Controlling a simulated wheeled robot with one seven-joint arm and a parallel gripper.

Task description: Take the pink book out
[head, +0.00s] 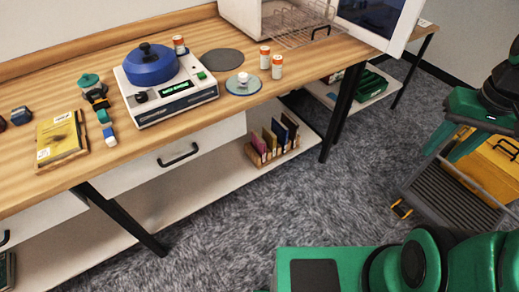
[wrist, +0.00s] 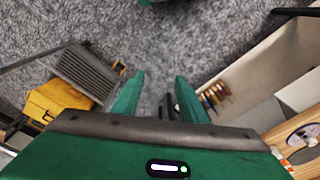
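A wooden rack (head: 277,150) of upright books stands on the white lower shelf under the table. The pink book (head: 258,144) is at the left end of the row, beside tan and dark blue books. The rack's books (wrist: 211,97) also show small in the wrist view, right of my gripper; I cannot single out the pink one there. My gripper (wrist: 158,92) is open and empty, its two green fingers apart over the carpet. In the head view my gripper (head: 455,144) is at the right, well away from the rack.
The wooden table (head: 30,100) above the shelf holds a scale with a blue pot (head: 152,66), a yellow book (head: 60,140) and pill bottles. Black table legs (head: 341,115) stand right of the rack. A step stool (head: 445,200) and yellow case stand right. Carpet between is clear.

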